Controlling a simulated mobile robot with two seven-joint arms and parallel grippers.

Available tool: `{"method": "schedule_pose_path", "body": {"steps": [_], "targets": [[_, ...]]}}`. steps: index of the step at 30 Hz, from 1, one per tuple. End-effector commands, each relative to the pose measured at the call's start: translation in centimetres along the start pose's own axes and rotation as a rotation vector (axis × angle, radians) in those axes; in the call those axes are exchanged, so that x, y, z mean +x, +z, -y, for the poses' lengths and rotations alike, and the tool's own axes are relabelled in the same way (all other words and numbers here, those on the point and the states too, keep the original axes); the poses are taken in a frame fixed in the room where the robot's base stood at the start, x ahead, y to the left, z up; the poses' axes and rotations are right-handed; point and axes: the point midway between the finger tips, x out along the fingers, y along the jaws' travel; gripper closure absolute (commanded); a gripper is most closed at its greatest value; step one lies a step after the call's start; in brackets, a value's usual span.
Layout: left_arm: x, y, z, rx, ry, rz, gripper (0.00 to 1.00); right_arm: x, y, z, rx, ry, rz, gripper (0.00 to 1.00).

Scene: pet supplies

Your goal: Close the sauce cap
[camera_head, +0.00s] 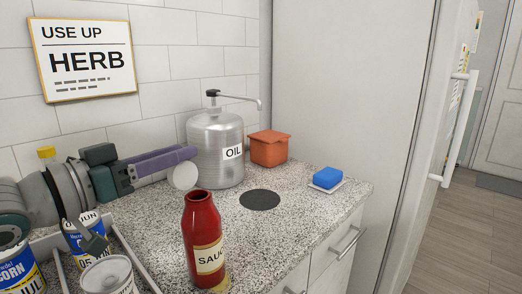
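A red sauce bottle (203,232) with a cream label stands upright at the front of the counter. Its dark mouth is open at the top, with no cap on it. My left gripper (180,162) reaches in from the left with purple fingers, behind and left of the bottle. A white round disc (183,177) shows at the fingertips; I cannot tell whether it is the cap or whether the fingers hold it. The gap between the fingers is not clear. A small tan thing (221,286) shows at the bottle's foot. My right gripper is not in view.
A metal oil dispenser (212,135) stands behind the fingertips. An orange box (268,149), a blue sponge (327,177) on a dish and a dark round mat (260,200) are to the right. Cans (85,240) crowd the front left. Speckled counter (285,232) is clear right of the bottle.

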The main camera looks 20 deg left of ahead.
Motion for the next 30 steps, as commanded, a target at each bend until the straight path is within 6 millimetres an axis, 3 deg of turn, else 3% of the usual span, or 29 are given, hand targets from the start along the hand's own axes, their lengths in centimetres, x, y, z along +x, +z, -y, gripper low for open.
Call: {"method": "schedule_pose_path", "body": {"steps": [14,23,30], "targets": [[0.98,-0.01,0.0,0.0,0.0,0.001,0.65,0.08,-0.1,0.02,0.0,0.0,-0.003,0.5],[0.97,-0.01,0.0,0.001,0.0,0.001,0.99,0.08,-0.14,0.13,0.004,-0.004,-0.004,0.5],[0.96,0.0,0.0,0.001,0.0,0.001,1.0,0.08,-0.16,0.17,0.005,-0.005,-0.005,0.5]]}}
